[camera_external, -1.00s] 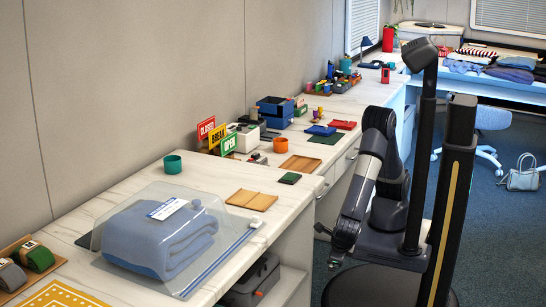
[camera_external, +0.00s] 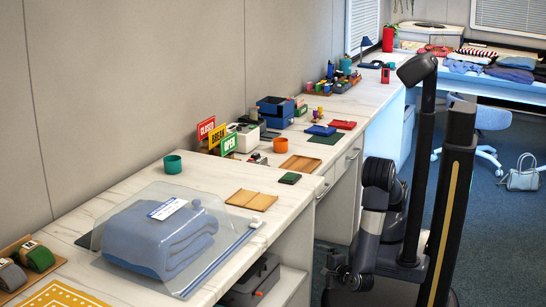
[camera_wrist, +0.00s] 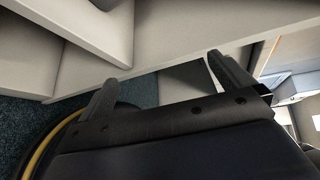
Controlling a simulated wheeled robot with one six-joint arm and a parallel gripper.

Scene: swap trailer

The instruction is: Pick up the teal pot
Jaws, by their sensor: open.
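The teal pot (camera_external: 172,164) is a small round cup standing upright on the near white marble-look counter (camera_external: 215,182), close to the wall. My gripper (camera_external: 347,277) hangs low beside the cabinets, below the counter top and well to the right of the pot. In the wrist view my gripper (camera_wrist: 165,88) has its two fingers spread wide with nothing between them. The wrist view faces the pale cabinet fronts and blue carpet; the pot does not show there.
A bagged blue folded cloth (camera_external: 165,235) lies in front of the pot. An orange pot (camera_external: 281,145) stands farther back. The counter edge lies between my arm and the pot.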

